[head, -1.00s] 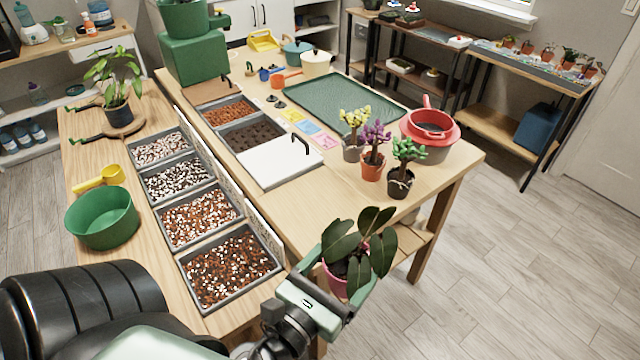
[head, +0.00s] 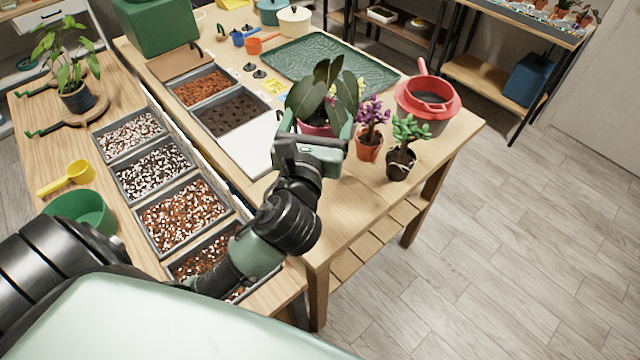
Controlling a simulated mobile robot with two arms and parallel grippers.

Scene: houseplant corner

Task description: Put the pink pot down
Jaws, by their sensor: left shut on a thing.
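The pink pot (head: 318,130) holds a plant with large dark green leaves (head: 326,90). My left gripper (head: 314,142) is shut on the pink pot, with a finger on either side of it. The pot shows over the wooden table (head: 440,140), near the white lid and the small potted plants. Its base is hidden behind my gripper, so I cannot tell whether it touches the table. My right gripper is not in view.
A plant with purple flowers (head: 370,118) and a small green tree in a dark pot (head: 402,150) stand close on the right. Red pots (head: 430,98) stand behind them. A green tray (head: 350,62) lies behind. The white lid (head: 247,145) is at left. The table's front strip is bare.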

